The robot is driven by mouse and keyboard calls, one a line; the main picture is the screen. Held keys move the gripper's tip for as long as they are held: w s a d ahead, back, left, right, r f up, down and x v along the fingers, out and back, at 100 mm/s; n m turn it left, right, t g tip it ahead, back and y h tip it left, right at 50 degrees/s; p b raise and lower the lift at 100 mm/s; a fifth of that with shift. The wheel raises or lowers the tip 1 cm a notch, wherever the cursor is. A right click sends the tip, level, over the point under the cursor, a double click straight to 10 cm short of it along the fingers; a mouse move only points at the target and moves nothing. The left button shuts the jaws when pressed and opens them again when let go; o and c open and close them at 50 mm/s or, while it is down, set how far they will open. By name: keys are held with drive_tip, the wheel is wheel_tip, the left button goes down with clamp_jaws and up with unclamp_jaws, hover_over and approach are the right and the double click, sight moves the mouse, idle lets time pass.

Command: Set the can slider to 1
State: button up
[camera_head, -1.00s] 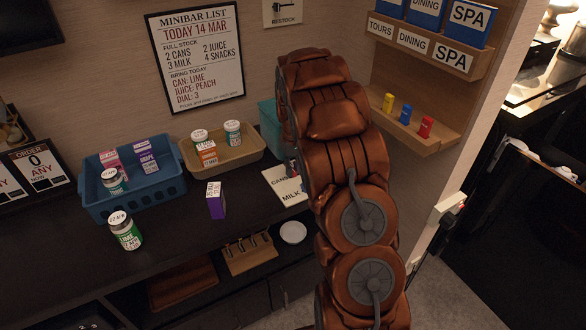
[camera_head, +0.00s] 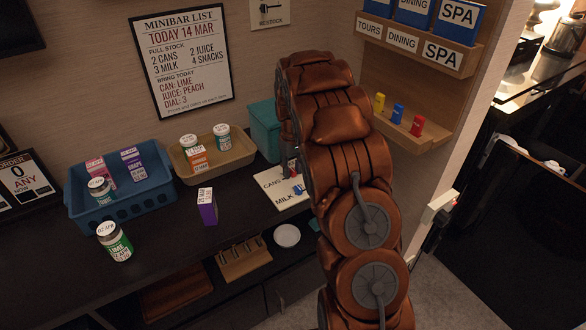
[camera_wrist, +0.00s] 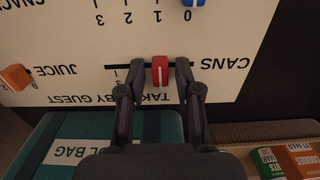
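The restock board (camera_wrist: 60,50) appears upside down in the wrist view. It also shows beside my arm in the head view (camera_head: 272,197). The red can slider (camera_wrist: 160,70) is on the row marked CANS. It lines up roughly with the printed 1 among the numbers above it in the picture; which row those numbers belong to is unclear. My gripper (camera_wrist: 160,64) is open, one finger on each side of the red slider, with a gap visible on both sides. A blue slider (camera_wrist: 193,2) is at the top edge, by the 0.
An orange slider (camera_wrist: 16,77) is on the JUICE row. A teal bag (camera_wrist: 60,145) is close beside the board, near my gripper. A tan tray (camera_head: 230,160) of goods, a purple carton (camera_head: 207,207) and a blue basket (camera_head: 120,210) stand left on the dark counter.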

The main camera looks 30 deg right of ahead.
sight(292, 170)
drive_tip(key=shift+o, duration=0.3)
wheel_tip(292, 170, up, 12)
idle(0.6)
idle(0.4)
